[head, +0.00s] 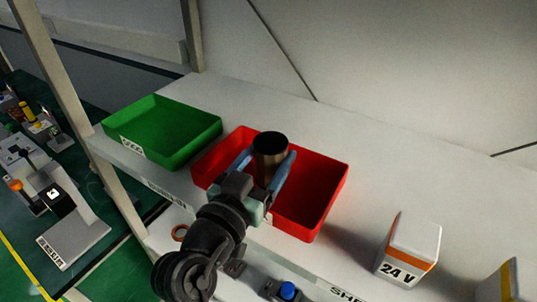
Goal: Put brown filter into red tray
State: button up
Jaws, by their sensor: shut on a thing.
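The brown filter (270,158) is a dark cylinder with a black top. It stands upright between the two blue fingers of my gripper (269,172), which is shut on it. The red tray (329,193) is on the white shelf, and the filter and gripper are over its left and middle part. The filter's lower end is hidden by my gripper, so I cannot tell whether it touches the tray floor. My arm also covers part of the tray's front left wall.
A green tray (196,134) stands on the shelf just left of the red tray. A white box with an orange band marked 24 V (411,248) is at the right front. Another white and yellow box (499,285) is at the lower right corner. The shelf (400,165) behind is clear.

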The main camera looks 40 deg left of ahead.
jog(key=shift+f, duration=0.15)
jog(key=o, duration=1.4)
